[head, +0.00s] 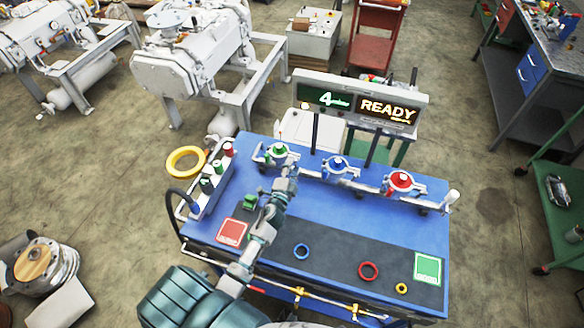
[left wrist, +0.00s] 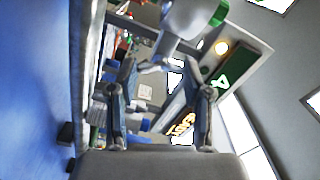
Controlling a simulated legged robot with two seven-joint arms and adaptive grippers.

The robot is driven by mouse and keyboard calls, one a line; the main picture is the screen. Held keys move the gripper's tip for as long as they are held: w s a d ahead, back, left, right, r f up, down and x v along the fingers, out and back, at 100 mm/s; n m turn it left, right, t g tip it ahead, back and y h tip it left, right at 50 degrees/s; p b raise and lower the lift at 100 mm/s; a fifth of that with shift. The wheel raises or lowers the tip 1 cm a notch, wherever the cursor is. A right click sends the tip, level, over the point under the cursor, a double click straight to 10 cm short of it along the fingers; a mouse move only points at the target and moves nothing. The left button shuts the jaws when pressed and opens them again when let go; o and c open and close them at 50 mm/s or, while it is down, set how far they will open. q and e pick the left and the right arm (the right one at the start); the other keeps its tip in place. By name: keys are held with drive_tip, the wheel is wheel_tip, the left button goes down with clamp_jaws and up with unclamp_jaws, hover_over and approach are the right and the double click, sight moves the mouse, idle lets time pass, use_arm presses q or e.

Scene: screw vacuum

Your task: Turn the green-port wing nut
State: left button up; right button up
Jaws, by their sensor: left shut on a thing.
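The green port (head: 277,149) is the leftmost of three ports along the back of the blue workbench (head: 330,215). My left gripper (head: 287,168) reaches it from the front, and its fingers are shut on the port's wing nut. In the left wrist view, the gripper (left wrist: 165,78) has its two fingers on either side of a grey part, the wing nut (left wrist: 165,62). A grey body with a green edge (left wrist: 190,18) sits just beyond. The nut's wings are largely hidden in the head view. My right gripper is not in view.
A blue port (head: 337,164) and a red port (head: 401,181) stand to the right. A sign (head: 362,103) reading "4" and "READY" stands behind. Blue (head: 302,251), red (head: 368,271) and yellow (head: 401,288) rings lie in front, beside red (head: 232,232) and green (head: 427,269) pads.

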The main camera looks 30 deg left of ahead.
use_arm(q)
drive_tip(key=shift+s+d+f+m+p, duration=0.1)
drive_tip(key=shift+f+m+p, duration=0.05)
drive_tip(key=shift+m, duration=1.5)
drive_tip(key=shift+d+f+m+p, duration=0.1)
drive_tip(key=shift+m, duration=1.5)
drive_tip(key=shift+s+f+m+p, duration=0.1)
drive_tip(key=shift+f+m+p, duration=0.05)
drive_tip(key=shift+m, duration=1.5)
drive_tip(key=o, duration=0.9)
drive_tip(key=shift+c, duration=0.2)
drive_tip(key=shift+w, duration=0.15)
drive_tip(key=shift+r, duration=0.15)
drive_tip(key=v, duration=1.1)
drive_tip(key=shift+s+d, duration=0.2)
drive_tip(key=shift+s, duration=0.2)
